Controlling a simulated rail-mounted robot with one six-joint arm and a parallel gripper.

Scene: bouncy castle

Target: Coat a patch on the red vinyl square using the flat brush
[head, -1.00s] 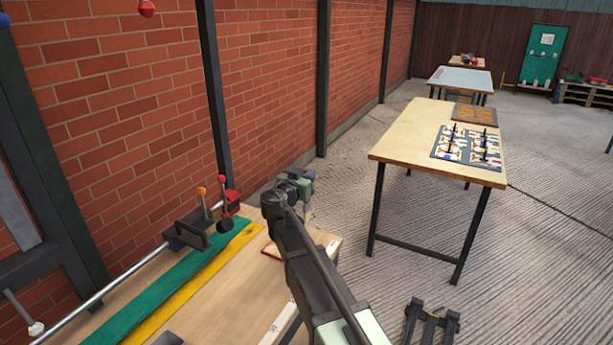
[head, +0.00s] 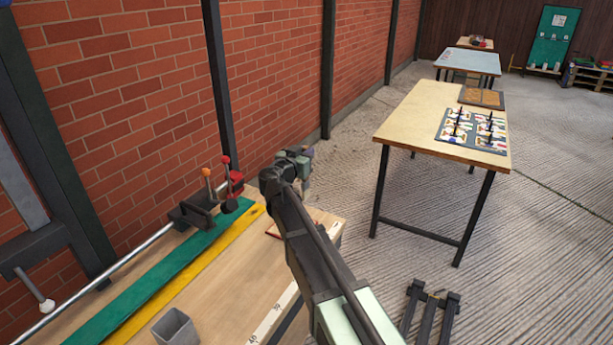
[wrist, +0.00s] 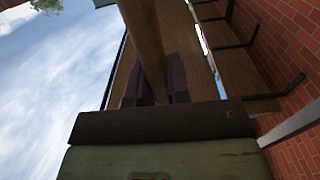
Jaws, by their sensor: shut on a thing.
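My gripper (wrist: 157,92) is shut on the wooden handle of the flat brush (wrist: 143,38) in the wrist view. The handle runs up out of the picture between the two dark fingers. The bristles are not in view. In the head view my arm reaches out over the right part of the wooden workbench, and its end hides the gripper's fingertips and the brush. A small red-edged piece (head: 274,232), perhaps the red vinyl square, lies flat on the bench beside my arm, which partly covers it. I cannot see any coating on it.
A green strip (head: 150,272) and a yellow strip (head: 185,275) lie along the bench beside a metal rail with red and orange-knobbed clamps (head: 228,185). A grey cup (head: 175,328) stands at the front.

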